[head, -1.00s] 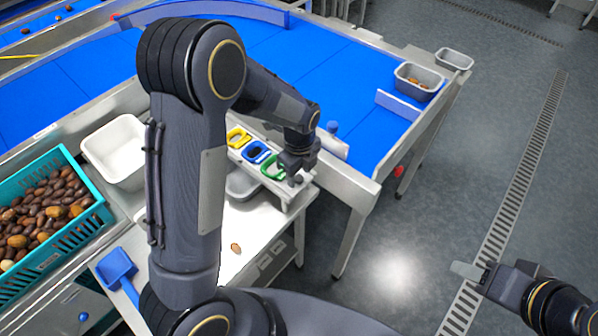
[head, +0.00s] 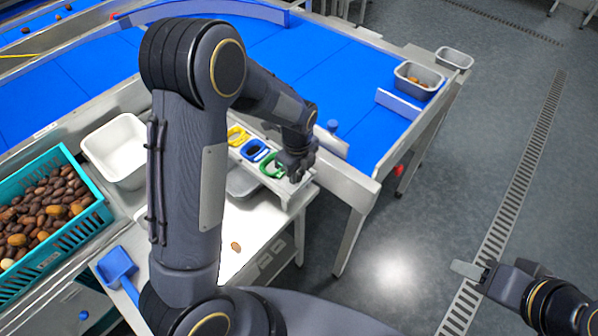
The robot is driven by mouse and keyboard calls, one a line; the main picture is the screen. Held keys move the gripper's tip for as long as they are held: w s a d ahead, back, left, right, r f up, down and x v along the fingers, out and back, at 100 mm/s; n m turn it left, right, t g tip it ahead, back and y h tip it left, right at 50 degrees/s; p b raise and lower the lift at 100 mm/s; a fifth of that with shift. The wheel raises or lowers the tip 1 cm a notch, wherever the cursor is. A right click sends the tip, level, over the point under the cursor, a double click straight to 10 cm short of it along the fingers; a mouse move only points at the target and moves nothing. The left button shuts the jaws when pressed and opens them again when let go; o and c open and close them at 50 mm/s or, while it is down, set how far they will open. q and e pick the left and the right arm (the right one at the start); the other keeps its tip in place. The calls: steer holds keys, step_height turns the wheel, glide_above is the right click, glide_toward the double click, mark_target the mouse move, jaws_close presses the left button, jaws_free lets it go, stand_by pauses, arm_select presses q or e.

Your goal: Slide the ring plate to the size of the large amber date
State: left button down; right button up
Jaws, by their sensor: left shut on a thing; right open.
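The ring plate carries a yellow ring (head: 237,136), a blue ring (head: 254,150) and a green ring (head: 271,166) in a row on a pale stand (head: 299,195). My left gripper (head: 294,173) is at the green end of the row, shut on the ring plate; its fingers largely hide the grip point. A single brownish-amber date (head: 236,246) lies on the white table in front of the stand. My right gripper (head: 468,271) is open and empty over the floor at the lower right.
A teal crate (head: 42,270) of mixed dates, a white bin (head: 112,152) and a blue scoop (head: 116,266) are at the left. A grey tray (head: 243,183) sits beside the stand, partly behind my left arm. The blue conveyor (head: 340,85) runs behind.

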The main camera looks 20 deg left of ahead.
arm_select(q)
steer(key=w+a, duration=0.1)
steer(key=a, duration=0.1)
steer(key=w+a, duration=0.1)
steer(key=a, duration=0.1)
steer(key=w+a+b, duration=0.1)
steer(key=a, duration=0.2)
steer(key=shift+w+a+r, duration=0.1)
steer(key=shift+w+a, duration=0.05)
steer(key=shift+a, duration=0.25)
steer(key=c, duration=1.2)
jaws_free()
steer(key=shift+a, duration=0.15)
steer(key=shift+o, duration=0.2)
step_height(320, 180, up, 8)
steer(key=shift+b, duration=0.4)
